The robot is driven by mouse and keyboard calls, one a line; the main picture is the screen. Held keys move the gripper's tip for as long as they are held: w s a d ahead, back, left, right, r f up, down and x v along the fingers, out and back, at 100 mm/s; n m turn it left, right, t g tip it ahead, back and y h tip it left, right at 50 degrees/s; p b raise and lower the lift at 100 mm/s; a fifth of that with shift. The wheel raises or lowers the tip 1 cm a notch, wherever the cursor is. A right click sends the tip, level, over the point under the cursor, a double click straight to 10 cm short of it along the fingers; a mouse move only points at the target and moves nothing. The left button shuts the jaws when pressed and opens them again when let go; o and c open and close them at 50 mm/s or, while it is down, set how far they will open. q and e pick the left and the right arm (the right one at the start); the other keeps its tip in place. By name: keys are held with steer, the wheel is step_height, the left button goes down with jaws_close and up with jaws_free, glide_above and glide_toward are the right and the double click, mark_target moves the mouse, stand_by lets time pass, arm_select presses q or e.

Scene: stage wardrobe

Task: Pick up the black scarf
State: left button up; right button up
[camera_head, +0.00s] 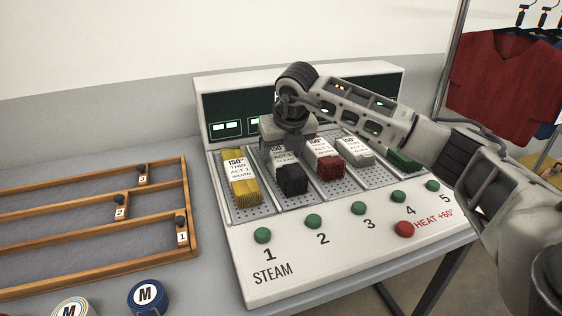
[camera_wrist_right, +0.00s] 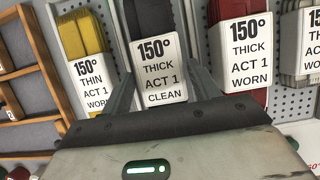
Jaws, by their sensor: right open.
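The black scarf (camera_head: 292,181) lies folded in the second slot of the steam panel, with a white tag reading 150°, thick, act 1, clean. In the right wrist view the black scarf (camera_wrist_right: 147,18) runs up behind its tag (camera_wrist_right: 160,68). My right gripper (camera_head: 286,142) is over that slot, above the scarf's tag end; its fingertips are hard to make out from the head. In the wrist view the right gripper's (camera_wrist_right: 155,45) two fingers are apart, one on each side of the scarf and tag. Contact cannot be told. My left gripper is out of view.
A yellow scarf (camera_head: 244,191) lies left of the black one; a red scarf (camera_head: 330,168), a grey one and a green one (camera_head: 402,160) lie to the right. Green buttons and a red heat button (camera_head: 404,229) line the front. A wooden divided tray (camera_head: 100,262) is at left.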

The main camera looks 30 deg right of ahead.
steer(key=shift+x, duration=1.4)
steer(key=c, duration=0.8)
steer(key=shift+r, duration=0.1)
steer(key=shift+c, duration=0.2)
